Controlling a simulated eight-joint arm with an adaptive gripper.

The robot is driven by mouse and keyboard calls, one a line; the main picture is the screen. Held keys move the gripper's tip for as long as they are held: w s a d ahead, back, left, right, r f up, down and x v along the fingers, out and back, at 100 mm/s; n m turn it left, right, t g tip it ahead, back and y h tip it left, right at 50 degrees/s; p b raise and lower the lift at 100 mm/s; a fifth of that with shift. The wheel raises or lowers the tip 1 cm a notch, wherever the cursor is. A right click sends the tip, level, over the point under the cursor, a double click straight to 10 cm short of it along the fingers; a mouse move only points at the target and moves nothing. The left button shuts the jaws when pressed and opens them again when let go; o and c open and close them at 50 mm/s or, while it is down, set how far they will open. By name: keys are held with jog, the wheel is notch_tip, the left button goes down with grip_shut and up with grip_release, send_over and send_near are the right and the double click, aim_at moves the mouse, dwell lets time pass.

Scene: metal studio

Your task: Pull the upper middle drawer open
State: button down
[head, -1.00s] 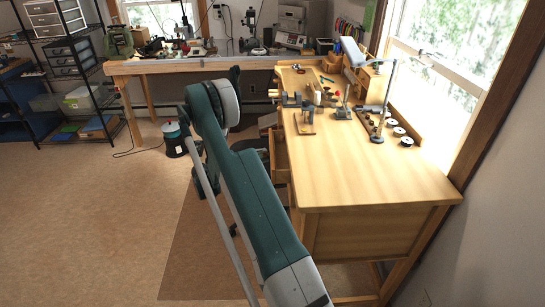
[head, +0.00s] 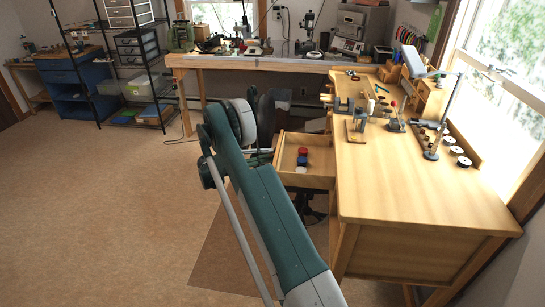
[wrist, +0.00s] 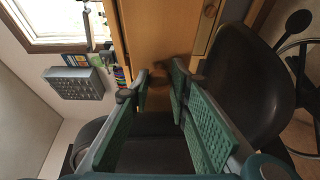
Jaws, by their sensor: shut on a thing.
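In the head view an open wooden drawer (head: 286,172) sticks out from the left side of the workbench (head: 420,190), with red, blue and white items inside. In the wrist view the wooden drawer front (wrist: 150,35) is close ahead, with a brown round knob (wrist: 157,74) on it. My gripper (wrist: 158,92), with green ribbed pads, is shut on the knob, one finger on each side. In the head view my arm hides the gripper and the knob. Whether this is the upper middle drawer is hard to tell.
A dark chair (wrist: 240,75) stands close beside my gripper in the wrist view. Tools and a lamp (head: 443,110) stand on the workbench. A second long bench (head: 220,62) runs along the back. Open floor (head: 110,200) lies to the left.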

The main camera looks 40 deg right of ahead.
jog(key=c, duration=2.1)
grip_release()
jog(key=shift+c, duration=0.2)
jog(key=shift+a, duration=0.1)
jog(key=v, duration=1.1)
jog(key=shift+w+a, duration=0.2)
jog(key=shift+a, duration=0.15)
